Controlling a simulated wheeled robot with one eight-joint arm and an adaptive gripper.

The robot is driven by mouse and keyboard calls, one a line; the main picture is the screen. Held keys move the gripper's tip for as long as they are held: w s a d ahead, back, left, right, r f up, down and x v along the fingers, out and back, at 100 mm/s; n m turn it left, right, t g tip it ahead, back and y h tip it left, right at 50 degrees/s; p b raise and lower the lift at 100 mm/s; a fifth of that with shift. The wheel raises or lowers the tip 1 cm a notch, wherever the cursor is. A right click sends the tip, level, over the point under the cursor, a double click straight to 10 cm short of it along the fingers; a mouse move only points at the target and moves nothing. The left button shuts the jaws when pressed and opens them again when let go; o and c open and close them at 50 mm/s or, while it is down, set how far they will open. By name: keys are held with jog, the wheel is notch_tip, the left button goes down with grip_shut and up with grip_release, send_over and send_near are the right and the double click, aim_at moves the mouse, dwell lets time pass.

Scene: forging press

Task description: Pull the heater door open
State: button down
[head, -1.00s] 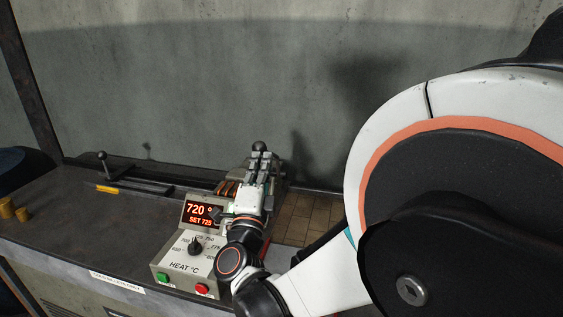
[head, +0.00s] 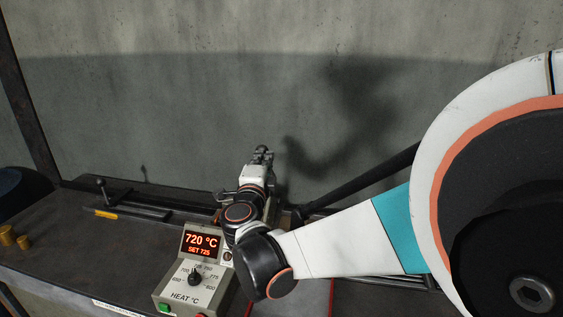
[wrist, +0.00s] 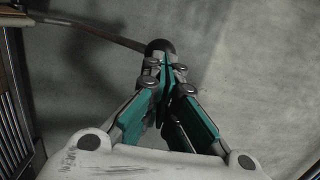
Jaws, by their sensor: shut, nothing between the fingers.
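My gripper (head: 263,154) is raised above the back of the bench, with its fingers together and nothing between them. In the wrist view my gripper (wrist: 165,62) shows the same closed fingers. A dark rounded knob (wrist: 160,46) at the end of a thin brownish rod (wrist: 100,32) shows right at the fingertips; I cannot tell whether they touch. The heater door is not clearly visible; my arm covers the area behind the control box (head: 197,275). The box display reads 720 °C, SET 725.
The dark bench (head: 60,235) carries a rail with a knobbed lever (head: 102,186) at left and brass-coloured pieces (head: 8,236) at the far left. A concrete wall (head: 190,90) stands close behind. Slatted dark parts (wrist: 14,115) edge the wrist view.

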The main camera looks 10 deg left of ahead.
jog(key=w+r+p, duration=0.1)
jog(key=w+r, duration=0.2)
jog(key=w, duration=0.5)
jog(key=w+d+r+p, duration=0.1)
jog(key=w+r+p, duration=0.1)
jog(key=w, duration=0.6)
jog(key=shift+w+d+r, duration=0.15)
jog(key=shift+w+r, duration=0.1)
jog(key=shift+r, duration=0.3)
jog(key=shift+s+d+p, duration=0.1)
jog(key=shift+p, duration=0.2)
